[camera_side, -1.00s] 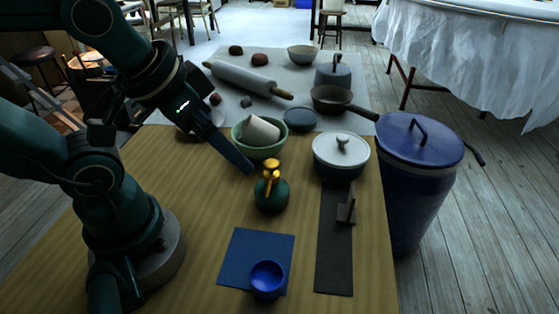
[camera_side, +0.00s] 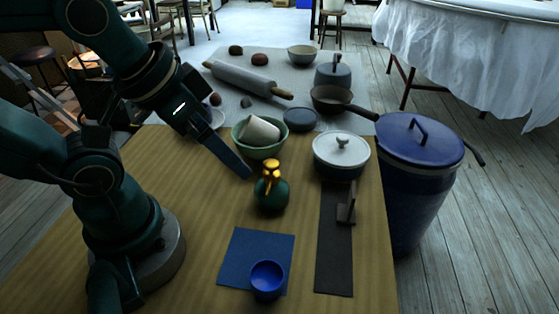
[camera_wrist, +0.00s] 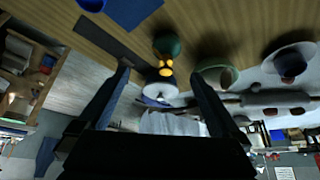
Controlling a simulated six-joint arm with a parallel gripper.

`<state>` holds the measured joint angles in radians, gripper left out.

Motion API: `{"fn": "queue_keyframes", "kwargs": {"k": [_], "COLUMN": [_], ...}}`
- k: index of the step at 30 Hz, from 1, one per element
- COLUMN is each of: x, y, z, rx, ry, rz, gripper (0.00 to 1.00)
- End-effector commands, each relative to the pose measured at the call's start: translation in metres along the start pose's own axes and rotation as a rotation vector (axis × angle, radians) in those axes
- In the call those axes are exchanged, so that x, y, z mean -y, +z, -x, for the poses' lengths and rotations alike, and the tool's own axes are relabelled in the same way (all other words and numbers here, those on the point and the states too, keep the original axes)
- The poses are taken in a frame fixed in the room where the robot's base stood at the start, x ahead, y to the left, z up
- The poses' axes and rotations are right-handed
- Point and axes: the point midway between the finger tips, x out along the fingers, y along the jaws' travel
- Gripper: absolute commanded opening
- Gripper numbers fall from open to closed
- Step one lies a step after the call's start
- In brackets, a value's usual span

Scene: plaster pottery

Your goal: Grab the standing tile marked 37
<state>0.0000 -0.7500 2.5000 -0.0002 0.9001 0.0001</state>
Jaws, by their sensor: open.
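A small dark upright piece (camera_side: 347,205), which looks like the standing tile, stands on a long dark strip (camera_side: 334,262) at the right of the table in the side view. No number can be read on it. In the wrist view the strip (camera_wrist: 103,36) runs at upper left, and I cannot make out the tile there. My gripper (camera_side: 247,174) is open and empty, above the table, left of the tile and behind the green bottle (camera_side: 271,194). In the wrist view my gripper's (camera_wrist: 161,73) two fingers are spread wide.
A white-lidded pot (camera_side: 341,156) stands just behind the strip. A green bowl (camera_side: 260,147) holding a pale cup is near my gripper. A blue cup (camera_side: 266,281) sits on a blue mat (camera_side: 256,250). A large blue lidded bin (camera_side: 415,180) stands right of the table.

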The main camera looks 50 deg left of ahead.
Motion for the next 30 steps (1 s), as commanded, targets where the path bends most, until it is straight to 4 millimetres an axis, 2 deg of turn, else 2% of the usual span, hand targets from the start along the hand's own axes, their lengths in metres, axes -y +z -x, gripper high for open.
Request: {"fn": "queue_keyframes", "kwargs": {"k": [6, 7, 11, 12, 23, 25, 30], "x": [0.0, 0.0, 0.0, 0.0, 0.001, 0.007, 0.033], "y": [0.0, 0.0, 0.0, 0.0, 0.002, 0.002, -0.016], "z": [0.0, 0.0, 0.0, 0.0, 0.0, 0.002, 0.01], "rx": [0.0, 0.0, 0.0, 0.0, 0.008, 0.015, 0.064], "ry": [0.0, 0.0, 0.0, 0.0, -0.003, -0.03, -0.151], "rz": [0.0, 0.0, 0.0, 0.0, -0.033, -0.103, -0.363], "gripper": [1.0, 0.96, 0.46, 0.44, 0.44, 0.44, 0.44]}}
